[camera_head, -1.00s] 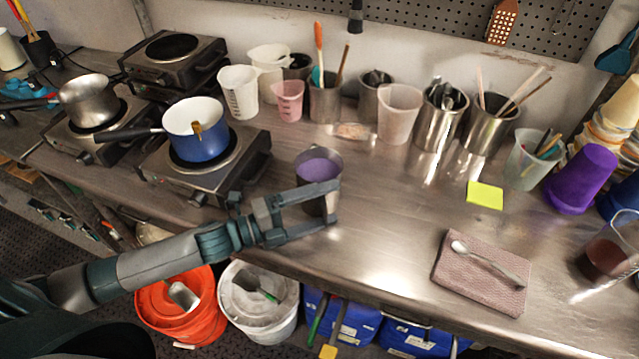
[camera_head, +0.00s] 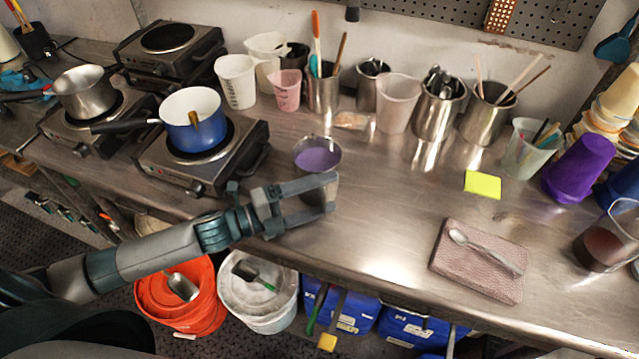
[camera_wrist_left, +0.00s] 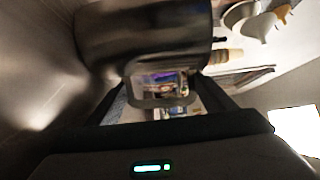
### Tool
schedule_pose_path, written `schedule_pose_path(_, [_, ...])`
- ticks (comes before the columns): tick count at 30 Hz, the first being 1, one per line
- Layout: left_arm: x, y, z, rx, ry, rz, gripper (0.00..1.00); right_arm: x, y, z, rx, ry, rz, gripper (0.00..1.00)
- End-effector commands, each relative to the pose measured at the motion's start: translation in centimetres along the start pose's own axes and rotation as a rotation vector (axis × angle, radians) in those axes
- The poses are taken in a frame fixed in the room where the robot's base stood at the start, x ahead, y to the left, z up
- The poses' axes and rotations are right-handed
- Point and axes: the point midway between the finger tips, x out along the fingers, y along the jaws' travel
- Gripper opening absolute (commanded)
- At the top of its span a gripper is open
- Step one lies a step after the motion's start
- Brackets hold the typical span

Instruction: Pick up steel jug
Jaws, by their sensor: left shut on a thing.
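The steel jug (camera_head: 318,146) holds purple liquid and stands upright near the front edge of the steel bench, right of the front hot plate. My left gripper (camera_head: 329,193) reaches in from the left at the jug's near side and is shut on it. In the left wrist view the dark jug body (camera_wrist_left: 145,35) fills the upper part. Its looped handle (camera_wrist_left: 160,101) shows between the fingers. I cannot tell whether the jug's base is off the bench. My right gripper is not in view.
A blue pot (camera_head: 190,133) sits on the hot plate to the left. Measuring cups and steel utensil containers (camera_head: 437,113) line the back. Orange and white buckets (camera_head: 258,302) stand below the front edge.

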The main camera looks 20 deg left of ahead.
Motion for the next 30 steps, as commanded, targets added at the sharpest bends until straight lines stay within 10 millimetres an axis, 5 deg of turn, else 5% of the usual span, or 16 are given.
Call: schedule_pose_path(30, [0.1, -3.5, 0.1, 0.005, 0.002, -0.005, 0.13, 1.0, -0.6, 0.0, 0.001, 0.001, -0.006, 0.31])
